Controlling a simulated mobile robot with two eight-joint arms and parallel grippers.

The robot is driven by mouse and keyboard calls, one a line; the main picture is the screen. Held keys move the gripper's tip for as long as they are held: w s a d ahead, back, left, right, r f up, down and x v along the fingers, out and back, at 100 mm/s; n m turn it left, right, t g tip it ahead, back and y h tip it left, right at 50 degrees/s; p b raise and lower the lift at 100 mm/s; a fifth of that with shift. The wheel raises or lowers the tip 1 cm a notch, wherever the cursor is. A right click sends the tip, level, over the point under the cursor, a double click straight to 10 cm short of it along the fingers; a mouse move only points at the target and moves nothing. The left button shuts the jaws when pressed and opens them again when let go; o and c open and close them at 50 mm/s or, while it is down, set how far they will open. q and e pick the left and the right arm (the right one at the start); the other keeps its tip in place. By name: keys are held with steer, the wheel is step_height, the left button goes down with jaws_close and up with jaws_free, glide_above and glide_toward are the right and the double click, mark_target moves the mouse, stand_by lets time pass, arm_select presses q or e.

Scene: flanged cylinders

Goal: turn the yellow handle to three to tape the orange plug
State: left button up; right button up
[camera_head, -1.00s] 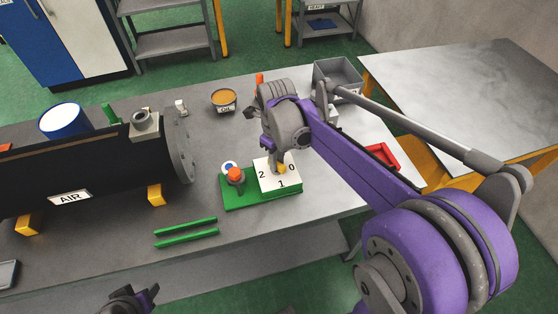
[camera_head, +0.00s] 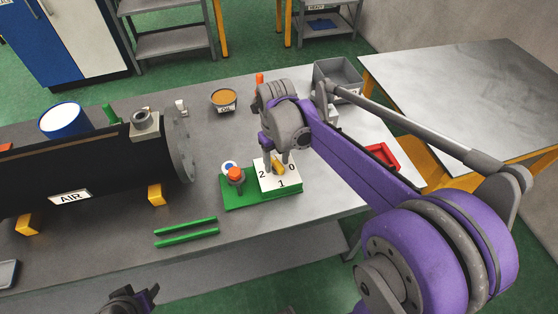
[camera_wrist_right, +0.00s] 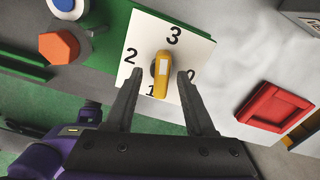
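The yellow handle (camera_head: 279,168) sits on a white dial plate (camera_head: 284,182) marked 0, 1, 2 and 3. In the right wrist view the yellow handle (camera_wrist_right: 161,74) lies between the 3 and the 1, its lower end close to the 1. My right gripper (camera_wrist_right: 158,73) is open, with one finger on each side of the handle and gaps showing. In the head view my right gripper (camera_head: 277,162) is over the dial. The orange plug (camera_head: 235,174) is on the green base left of the dial; it also shows in the wrist view (camera_wrist_right: 58,47). My left gripper (camera_head: 140,298) is at the bottom edge, partly cut off.
The green base (camera_head: 240,202) carries a blue-and-white button (camera_head: 229,166). Two green strips (camera_head: 186,232) lie in front. A black AIR tank (camera_head: 80,175) stands left. A tan bowl (camera_head: 223,99), grey bin (camera_head: 338,74) and red tray (camera_head: 384,157) are around the dial.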

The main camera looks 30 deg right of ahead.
steer(key=o, duration=0.6)
steer(key=shift+o, duration=0.2)
steer(key=shift+w+d, duration=0.1)
